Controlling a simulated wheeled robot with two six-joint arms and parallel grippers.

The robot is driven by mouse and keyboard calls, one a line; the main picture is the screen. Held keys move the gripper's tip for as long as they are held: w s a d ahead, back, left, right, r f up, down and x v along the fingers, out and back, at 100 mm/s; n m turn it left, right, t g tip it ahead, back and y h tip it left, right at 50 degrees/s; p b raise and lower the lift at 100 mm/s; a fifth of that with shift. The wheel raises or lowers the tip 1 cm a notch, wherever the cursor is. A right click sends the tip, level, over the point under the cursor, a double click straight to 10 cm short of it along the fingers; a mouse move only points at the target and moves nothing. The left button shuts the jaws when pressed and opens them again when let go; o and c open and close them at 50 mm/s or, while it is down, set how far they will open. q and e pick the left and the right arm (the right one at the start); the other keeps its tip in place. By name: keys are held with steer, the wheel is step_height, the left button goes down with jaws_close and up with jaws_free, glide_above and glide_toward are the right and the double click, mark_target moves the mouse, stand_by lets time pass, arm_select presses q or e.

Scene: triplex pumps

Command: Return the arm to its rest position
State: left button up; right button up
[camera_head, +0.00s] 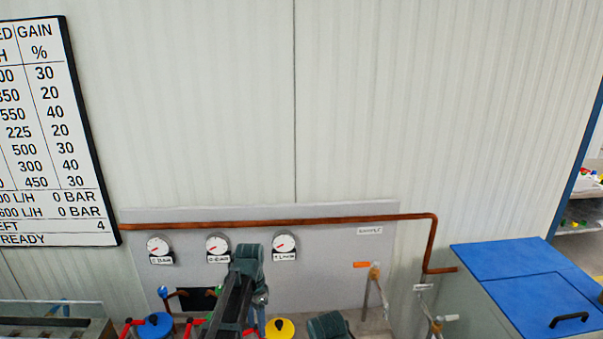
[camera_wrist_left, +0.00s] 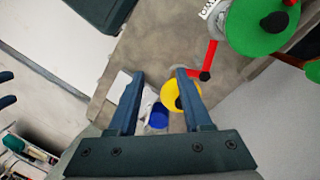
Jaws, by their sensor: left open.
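My left arm (camera_head: 235,292) rises from the bottom middle of the head view, in front of the grey gauge panel. In the left wrist view my left gripper (camera_wrist_left: 160,75) is open, its two dark fingers well apart. No object is held between them. Beyond the fingers a yellow disc (camera_wrist_left: 171,95) and a blue part (camera_wrist_left: 158,117) show lower down, apart from the gripper as far as I can tell. My right gripper cannot be made out.
Three gauges (camera_head: 218,248) sit on the panel (camera_head: 330,270) under a copper pipe (camera_head: 330,221). Blue (camera_head: 155,326) and yellow (camera_head: 280,328) discs stand below. A blue-lidded cabinet (camera_head: 520,270) is at right. A green wheel with a red arm (camera_wrist_left: 250,25) is upper right in the wrist view.

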arm_select(q)
steer(key=s+d+f+n+b, duration=0.2)
steer(key=s+d+f, duration=0.1)
steer(key=s, duration=0.6)
steer(key=s+d+f+n+t+y+b, duration=0.1)
steer(key=s+d+f+n+b, duration=0.2)
steer(key=s, duration=0.7)
steer(key=d+f, duration=0.1)
steer(key=d, duration=0.1)
steer(key=shift+s+d+b, duration=0.15)
steer(key=shift+d+b, duration=0.15)
arm_select(e)
step_height(320, 180, down, 7)
